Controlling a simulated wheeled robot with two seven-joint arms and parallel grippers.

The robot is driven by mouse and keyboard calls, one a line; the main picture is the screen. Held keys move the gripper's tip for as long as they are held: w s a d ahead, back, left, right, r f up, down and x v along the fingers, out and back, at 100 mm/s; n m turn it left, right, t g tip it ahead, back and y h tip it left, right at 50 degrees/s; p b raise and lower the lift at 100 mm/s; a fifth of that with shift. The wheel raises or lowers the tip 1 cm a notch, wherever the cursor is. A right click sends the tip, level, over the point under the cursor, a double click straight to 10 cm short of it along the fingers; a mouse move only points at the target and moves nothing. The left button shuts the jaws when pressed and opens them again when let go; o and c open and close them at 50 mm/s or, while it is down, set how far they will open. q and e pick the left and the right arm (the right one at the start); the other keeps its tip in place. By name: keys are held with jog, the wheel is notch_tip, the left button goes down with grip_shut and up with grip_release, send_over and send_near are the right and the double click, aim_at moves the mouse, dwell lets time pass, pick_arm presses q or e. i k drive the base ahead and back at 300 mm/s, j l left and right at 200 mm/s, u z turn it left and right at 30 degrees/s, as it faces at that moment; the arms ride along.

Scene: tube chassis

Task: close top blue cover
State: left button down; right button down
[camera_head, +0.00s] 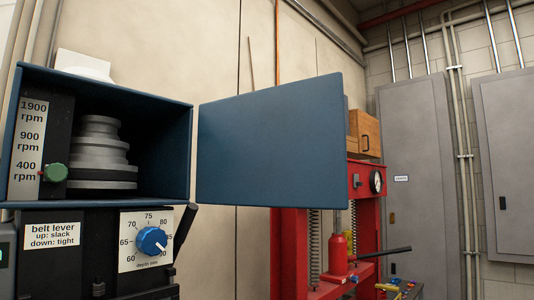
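The blue cover (270,143) is a flat panel in the middle of the head view. It stands swung open to the right of the blue housing (190,150) on top of the machine. Inside the open housing is a grey stepped pulley (100,150) beside a speed label (30,135) reading 1900, 900 and 400 rpm. Neither of my grippers shows in this view.
Below the housing are a blue depth dial (152,241), a black lever (185,228) and a belt lever label (53,236). Behind the cover stands a red press (290,250) with a wooden box (363,132). Grey cabinets (425,180) line the right wall.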

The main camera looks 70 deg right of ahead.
aim_at(283, 146)
jog(key=k+l, duration=0.1)
jog(key=l, duration=0.3)
jog(key=k+l, duration=0.15)
jog(key=l, duration=0.2)
jog(key=k+l, duration=0.1)
jog(key=l, duration=0.3)
jog(key=k+l+u, duration=0.1)
jog(key=l, duration=0.25)
jog(key=k+l, duration=0.15)
jog(key=l, duration=0.25)
jog(key=k+l, duration=0.15)
jog(key=l, duration=0.2)
jog(key=k+l, duration=0.2)
jog(key=k, duration=0.15)
jog(key=u, duration=0.05)
